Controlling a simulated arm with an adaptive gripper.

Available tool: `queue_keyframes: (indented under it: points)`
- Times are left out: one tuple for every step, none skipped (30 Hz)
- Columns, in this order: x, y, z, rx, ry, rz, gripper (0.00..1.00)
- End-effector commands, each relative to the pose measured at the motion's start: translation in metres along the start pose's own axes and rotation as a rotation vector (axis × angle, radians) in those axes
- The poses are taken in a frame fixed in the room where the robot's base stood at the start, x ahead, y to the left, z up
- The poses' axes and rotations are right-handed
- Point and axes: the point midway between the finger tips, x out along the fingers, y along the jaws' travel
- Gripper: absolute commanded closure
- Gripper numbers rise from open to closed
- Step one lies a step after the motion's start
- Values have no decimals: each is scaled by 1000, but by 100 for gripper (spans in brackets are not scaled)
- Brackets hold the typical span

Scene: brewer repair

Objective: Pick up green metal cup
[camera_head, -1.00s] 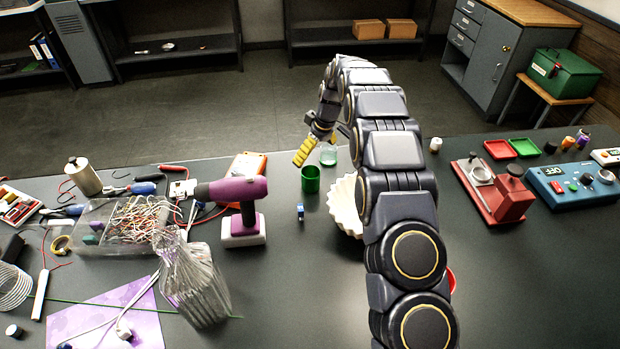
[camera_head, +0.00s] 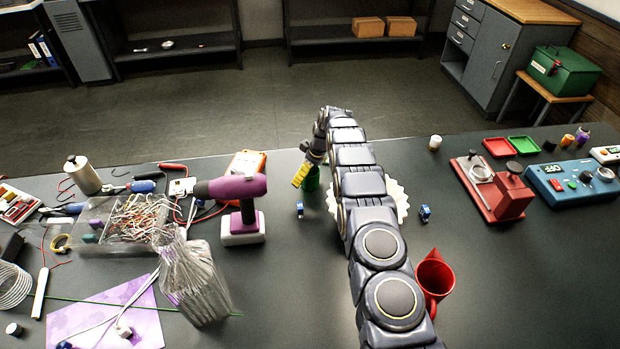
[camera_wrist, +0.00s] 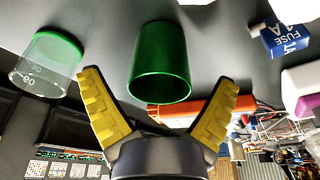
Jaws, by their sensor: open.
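The green metal cup (camera_head: 312,183) stands on the dark table, partly hidden behind my gripper (camera_head: 301,175) in the head view. In the wrist view the green cup (camera_wrist: 160,58) shows whole, upside down in the picture, with its open rim towards the fingers. My gripper (camera_wrist: 159,80) has its yellow fingers spread wide, one on each side of the cup's rim in the picture. Nothing is held. I cannot tell whether either finger touches the cup.
A clear glass with a green band (camera_wrist: 50,62) stands beside the cup. A small blue fuse box (camera_wrist: 285,40) is on its other side. A white fluted bowl (camera_head: 398,198) lies partly behind my arm. A red pitcher (camera_head: 434,278) and purple drill (camera_head: 240,200) stand nearby.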

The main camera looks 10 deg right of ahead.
Motion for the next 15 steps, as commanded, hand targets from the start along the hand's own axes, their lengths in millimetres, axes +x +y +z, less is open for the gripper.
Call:
queue_keyframes:
  points:
    - [6,0,0,0,1,1,10]
    - [8,0,0,0,1,1,10]
    - [10,0,0,1,1,0,10]
    - [11,0,0,1,1,0,10]
    - [11,0,0,1,1,0,10]
    - [11,0,0,2,1,1,10]
    - [11,0,0,2,1,1,10]
    - [11,0,0,2,1,1,10]
    - [10,0,0,2,1,1,10]
    - [10,0,0,2,1,1,12]
    - [10,0,0,2,1,1,25]
    - [10,0,0,2,1,1,42]
    - [10,0,0,2,1,1,55]
    - [10,0,0,2,1,1,67]
    - [10,0,0,2,1,1,76]
